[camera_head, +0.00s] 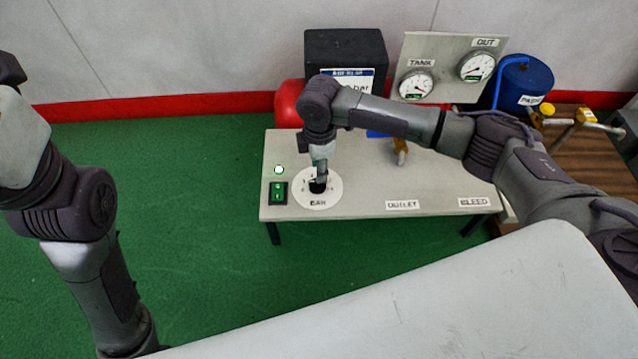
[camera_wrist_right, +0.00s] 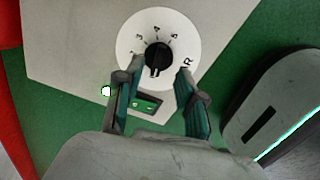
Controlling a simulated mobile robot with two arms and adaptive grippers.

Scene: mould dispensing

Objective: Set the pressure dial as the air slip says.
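The pressure dial is a black knob (camera_wrist_right: 158,56) on a white round scale (camera_head: 309,200) at the panel's left end, above a BAR label. In the right wrist view, several scale numbers show and a pale mark on the knob faces my gripper. My right gripper (camera_wrist_right: 156,76) is open, with its fingertips apart on either side of the knob's near edge; I cannot tell if they touch it. In the head view it points down over the dial (camera_head: 318,178). The air slip (camera_head: 355,75) is on a black box; my right arm hides part of its text. My left gripper is out of view.
A lit lamp (camera_head: 279,170) and green switch (camera_head: 278,193) sit left of the dial. TANK (camera_head: 416,85) and OUT (camera_head: 477,67) gauges stand behind. The panel's front is clear.

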